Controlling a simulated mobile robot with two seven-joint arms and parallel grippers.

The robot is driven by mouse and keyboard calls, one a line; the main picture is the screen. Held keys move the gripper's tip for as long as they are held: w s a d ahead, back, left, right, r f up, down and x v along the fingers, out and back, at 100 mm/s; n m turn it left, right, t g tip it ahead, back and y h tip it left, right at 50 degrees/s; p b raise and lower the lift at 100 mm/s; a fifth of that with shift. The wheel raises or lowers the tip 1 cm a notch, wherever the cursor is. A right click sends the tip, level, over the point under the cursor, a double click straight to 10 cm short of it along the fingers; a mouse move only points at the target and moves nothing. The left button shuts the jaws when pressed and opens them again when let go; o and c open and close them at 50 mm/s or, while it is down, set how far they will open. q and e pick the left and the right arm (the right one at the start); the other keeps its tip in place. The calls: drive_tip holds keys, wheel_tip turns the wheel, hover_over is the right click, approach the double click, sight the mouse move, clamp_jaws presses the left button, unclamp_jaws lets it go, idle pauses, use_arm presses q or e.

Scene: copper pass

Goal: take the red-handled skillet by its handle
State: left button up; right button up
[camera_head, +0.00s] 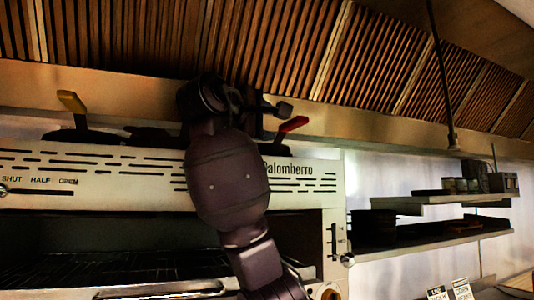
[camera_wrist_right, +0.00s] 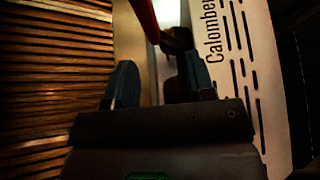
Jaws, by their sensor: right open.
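The red-handled skillet sits on top of the broiler, mostly hidden behind my right arm in the head view. Its red handle (camera_head: 292,124) slants up to the right, and a dark part of the pan (camera_head: 275,149) shows below it. In the right wrist view the red handle (camera_wrist_right: 143,18) enters from the top edge, beyond the fingertips and roughly between them. My right gripper (camera_head: 278,110) is close to the handle, open and empty; its two fingers (camera_wrist_right: 160,78) stand apart in the wrist view. I cannot tell whether a finger touches the handle. My left gripper is not in view.
A yellow-handled skillet (camera_head: 85,136) sits on the broiler (camera_head: 120,175) at the left, with another dark pan (camera_head: 150,136) beside it. The slatted hood (camera_head: 270,45) hangs low above. Shelves (camera_head: 430,240) with dark pans and jars are on the right.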

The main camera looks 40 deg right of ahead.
sight(284, 126)
drive_tip(key=p+x, duration=0.1)
drive_tip(key=x, duration=0.3)
drive_tip(key=shift+d+r, duration=0.1)
drive_tip(key=shift+r, duration=0.1)
drive_tip(key=x, duration=0.1)
drive_tip(key=p+x, duration=0.1)
drive_tip(key=x, duration=0.2)
drive_tip(key=shift+d+r+p, duration=0.2)
drive_tip(key=shift+r+p, duration=0.05)
drive_tip(key=shift+p, duration=0.05)
drive_tip(key=shift+d, duration=0.15)
drive_tip(key=shift+c, duration=1)
drive_tip(key=c, duration=0.7)
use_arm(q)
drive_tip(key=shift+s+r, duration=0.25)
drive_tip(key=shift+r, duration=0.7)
use_arm(e)
clamp_jaws()
